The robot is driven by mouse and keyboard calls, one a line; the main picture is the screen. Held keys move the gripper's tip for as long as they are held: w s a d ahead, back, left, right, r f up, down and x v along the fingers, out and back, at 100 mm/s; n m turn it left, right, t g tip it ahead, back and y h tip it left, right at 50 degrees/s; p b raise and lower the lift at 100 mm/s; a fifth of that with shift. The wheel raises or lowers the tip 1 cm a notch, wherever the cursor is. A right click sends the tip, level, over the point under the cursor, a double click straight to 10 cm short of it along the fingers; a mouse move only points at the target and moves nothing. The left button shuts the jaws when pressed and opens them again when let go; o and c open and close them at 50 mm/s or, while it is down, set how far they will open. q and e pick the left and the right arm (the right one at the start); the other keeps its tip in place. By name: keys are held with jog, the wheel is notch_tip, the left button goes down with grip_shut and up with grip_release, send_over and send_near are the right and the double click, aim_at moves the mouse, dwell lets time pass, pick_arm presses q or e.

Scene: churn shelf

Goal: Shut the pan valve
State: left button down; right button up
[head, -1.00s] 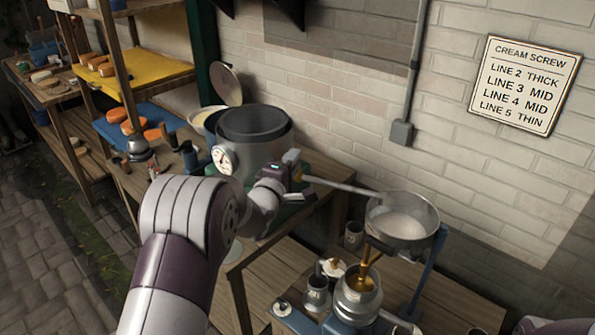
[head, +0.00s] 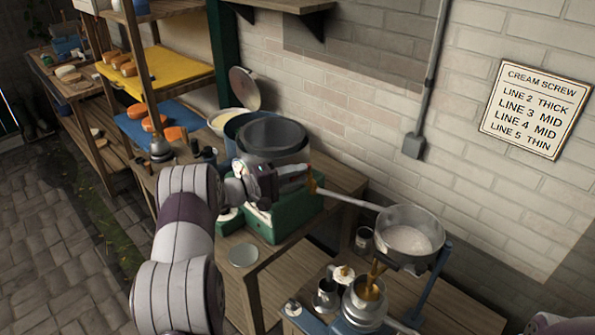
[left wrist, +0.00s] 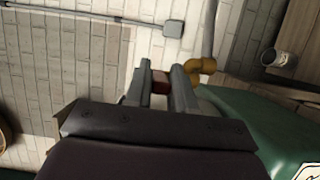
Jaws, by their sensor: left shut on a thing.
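My left gripper (head: 294,172) is at the near right side of the grey pot (head: 272,138), beside a brass valve fitting (head: 312,184). In the left wrist view its two fingers (left wrist: 161,80) are shut on a small red piece, seemingly the valve handle (left wrist: 160,84). The brass fitting (left wrist: 201,67) shows just right of the fingers, with a grey pipe leading away from it. In the head view the pipe (head: 348,198) runs right to a round metal bowl (head: 410,240) holding whitish liquid. Whether liquid runs from the pipe is too small to tell. My right gripper is out of view.
The pot stands on a green base (head: 270,225) on a wooden bench. A blue-framed machine (head: 437,272) with cans stands under the bowl at lower right. A brick wall closes the back.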

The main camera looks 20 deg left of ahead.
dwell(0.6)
pick_arm(q)
jog(key=c, duration=1.3)
grip_release()
jog(key=shift+w, duration=0.15)
jog(key=shift+a, duration=0.1)
jog(key=b+v, duration=0.2)
jog(key=v, duration=1)
jog(key=shift+a, duration=0.35)
